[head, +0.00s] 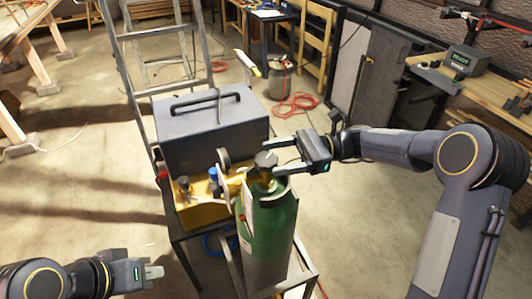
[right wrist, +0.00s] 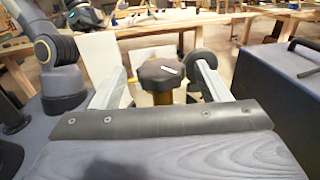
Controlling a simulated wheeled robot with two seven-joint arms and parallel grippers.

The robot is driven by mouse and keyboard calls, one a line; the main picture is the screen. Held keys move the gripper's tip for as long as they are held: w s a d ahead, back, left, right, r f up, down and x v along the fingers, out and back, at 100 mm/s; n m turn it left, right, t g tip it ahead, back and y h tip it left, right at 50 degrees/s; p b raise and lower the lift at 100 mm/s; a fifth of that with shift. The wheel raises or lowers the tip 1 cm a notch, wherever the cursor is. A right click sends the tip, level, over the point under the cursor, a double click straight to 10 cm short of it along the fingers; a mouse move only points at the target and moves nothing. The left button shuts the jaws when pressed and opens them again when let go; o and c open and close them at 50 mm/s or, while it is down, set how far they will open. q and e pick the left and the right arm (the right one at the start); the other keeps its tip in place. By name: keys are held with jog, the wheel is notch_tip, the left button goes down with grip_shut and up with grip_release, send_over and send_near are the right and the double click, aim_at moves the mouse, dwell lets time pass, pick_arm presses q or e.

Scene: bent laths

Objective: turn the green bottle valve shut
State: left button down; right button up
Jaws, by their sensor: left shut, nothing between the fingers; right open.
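The green bottle (head: 268,228) stands upright in a metal frame at the lower middle of the head view. Its dark valve knob (head: 265,159) sits on top, above a brass-coloured stem. My right gripper (head: 281,156) is open at the knob, coming in from the right. In the right wrist view the knob (right wrist: 160,74) lies between the two spread fingers (right wrist: 160,78), with a gap on either side. A light mark shows on its top. My left gripper (head: 154,272) is shut and empty at the lower left, well away from the bottle.
A grey box with a black handle (head: 212,130) stands behind the bottle on the stand. A yellow unit with fittings (head: 203,205) is close to its left. A ladder (head: 160,50) rises behind. The floor on the left is open.

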aim_at(266, 159)
jog(key=shift+x, duration=1.7)
jog(key=shift+c, duration=0.3)
jog(key=c, duration=0.9)
